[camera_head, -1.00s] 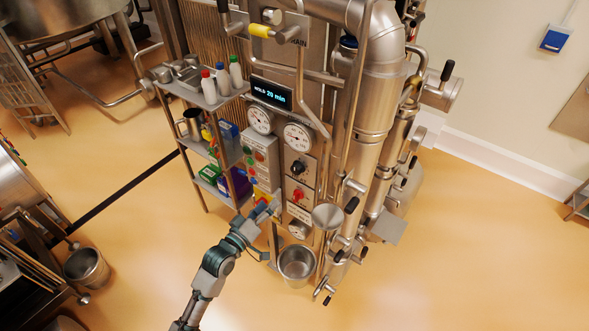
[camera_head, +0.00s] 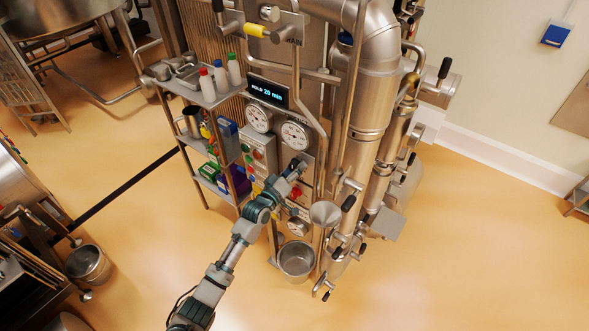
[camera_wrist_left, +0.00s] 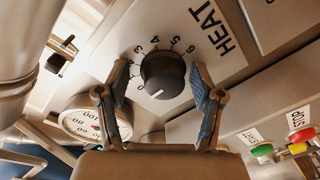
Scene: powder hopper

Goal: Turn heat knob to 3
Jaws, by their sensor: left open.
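The heat knob (camera_wrist_left: 163,76) is a dark round knob on the steel panel, beside a plate marked HEAT (camera_wrist_left: 208,30) with numbers around the dial. A white mark shows near the knob's lower edge in the left wrist view, away from the 3, which sits at its upper left. My left gripper (camera_wrist_left: 163,90) is open, with one finger on each side of the knob. Clear gaps show between the fingers and the knob. In the head view my left gripper (camera_head: 297,168) is at the panel and largely covers the knob. My right gripper is not in view.
A round gauge (camera_wrist_left: 95,118) is to the left of the knob in the wrist view. Green and red buttons (camera_wrist_left: 262,150) are to the right. A red knob (camera_head: 295,191) is below my gripper in the head view. A steel pipe (camera_head: 322,150) runs close on the right.

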